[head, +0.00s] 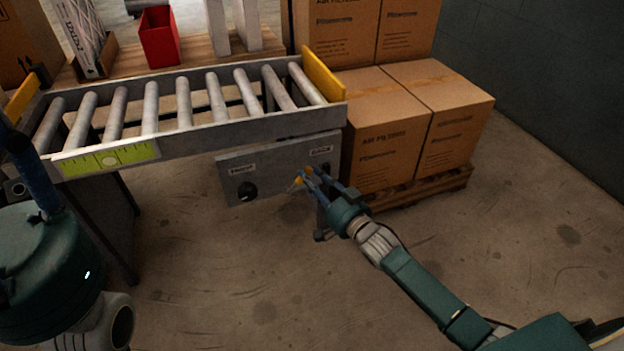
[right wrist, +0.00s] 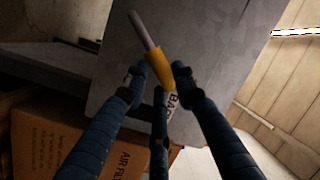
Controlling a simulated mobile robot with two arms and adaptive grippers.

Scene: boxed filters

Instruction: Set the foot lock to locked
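A grey panel (head: 275,183) hangs under the near side of the roller conveyor. My right gripper (head: 305,178) is at the panel's right part. In the right wrist view, a grey rod with an orange sleeve (right wrist: 159,64) lies between the spread blue fingers of this gripper, with no clear grip on it. The fingers partly cover the BACK label. My left gripper (head: 30,175) shows only in part at the left edge; its fingertips are unclear.
The roller conveyor (head: 240,128) has yellow end plates and a green scale strip (head: 108,158). Stacked cardboard boxes (head: 385,135) stand on a pallet close to the right of the panel. A red bin (head: 160,38) stands behind. The floor in front is clear.

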